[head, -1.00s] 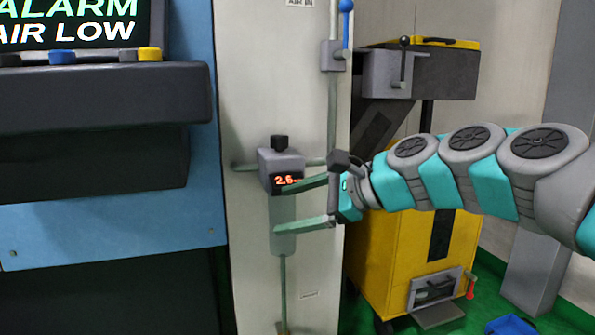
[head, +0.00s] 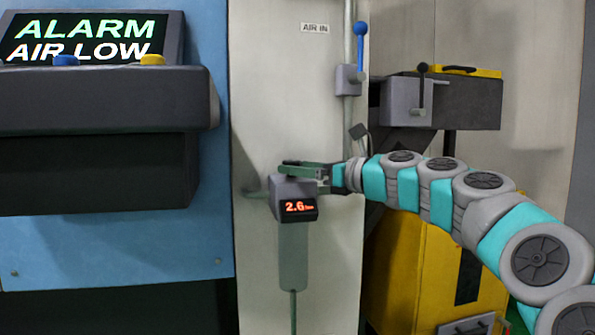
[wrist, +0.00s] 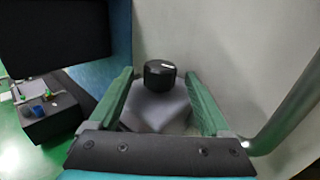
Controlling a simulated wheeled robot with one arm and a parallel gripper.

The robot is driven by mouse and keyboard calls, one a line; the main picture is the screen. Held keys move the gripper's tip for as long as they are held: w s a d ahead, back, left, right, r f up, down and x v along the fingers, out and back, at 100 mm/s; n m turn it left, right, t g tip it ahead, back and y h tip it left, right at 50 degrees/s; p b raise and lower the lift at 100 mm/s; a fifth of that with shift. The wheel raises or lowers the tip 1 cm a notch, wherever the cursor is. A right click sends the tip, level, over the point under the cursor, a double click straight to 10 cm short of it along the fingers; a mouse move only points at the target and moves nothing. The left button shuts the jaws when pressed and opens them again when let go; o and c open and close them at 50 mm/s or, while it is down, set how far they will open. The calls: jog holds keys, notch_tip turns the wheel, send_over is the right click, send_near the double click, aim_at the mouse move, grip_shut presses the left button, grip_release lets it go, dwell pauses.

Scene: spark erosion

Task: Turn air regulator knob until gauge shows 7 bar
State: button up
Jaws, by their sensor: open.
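The air regulator is a grey block (head: 289,190) on the pale panel, with a clear bowl (head: 293,255) below it. Its gauge (head: 299,208) reads about 2.6 in red digits. The black regulator knob (wrist: 160,73) stands on top of the grey block in the wrist view, with a small white mark on it. My gripper (head: 290,168) is at the top of the regulator and hides the knob in the head view. In the wrist view my gripper (wrist: 160,82) is open, with one green finger on each side of the knob and a gap on both sides.
A screen (head: 88,38) at the left reads ALARM AIR LOW. A blue-handled valve (head: 360,45) sits on the pipe above right, under the AIR IN label (head: 314,28). In the wrist view a grey pipe (wrist: 290,110) runs close on the right. A yellow cabinet (head: 425,260) stands behind my arm.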

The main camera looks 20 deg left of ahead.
jog(key=shift+w+a, duration=0.2)
jog(key=shift+a, duration=0.35)
grip_shut()
dwell(0.4)
